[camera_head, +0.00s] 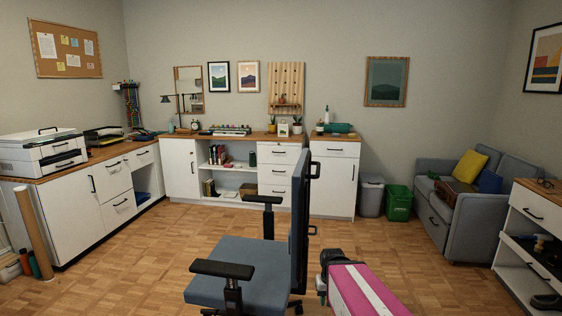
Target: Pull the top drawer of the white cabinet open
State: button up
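Several white cabinet fronts have drawers, and I cannot tell which one the task means. At the back, a drawer stack has a closed top drawer (275,148). The white cabinet (333,190) right of it has a closed top drawer (335,149) with a black handle, above a door. On the left, a white unit has a closed top drawer (112,173). At the right edge, a white cabinet (510,240) has a closed top drawer (533,212) with a black handle. My gripper's fingers do not show.
A blue-grey office chair (240,285) stands in the middle, its back partly hiding the rear cabinets. A pink and white part with a dark end is at the bottom centre. Grey and green bins (399,205) stand by the sofa (465,215). The floor (410,250) right of centre is clear.

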aim_at(282, 151)
jog(key=i+l+z, duration=0.35)
jog(key=l, duration=0.35)
jog(key=i+l+z, duration=0.3)
jog(key=i+l, duration=0.25)
jog(key=i+l+u, duration=0.1)
jog(key=i, duration=0.35)
jog(key=i+l, duration=0.2)
jog(key=i, duration=0.2)
jog(key=i+l+u, duration=0.15)
jog(key=i, duration=0.3)
jog(key=i+j+u, duration=0.1)
jog(key=i+u, duration=0.2)
jog(key=i, duration=0.3)
jog(key=i+u, duration=0.3)
jog(key=i, duration=0.3)
jog(key=i+l+u, duration=0.3)
jog(key=i, duration=0.25)
jog(key=j, duration=0.1)
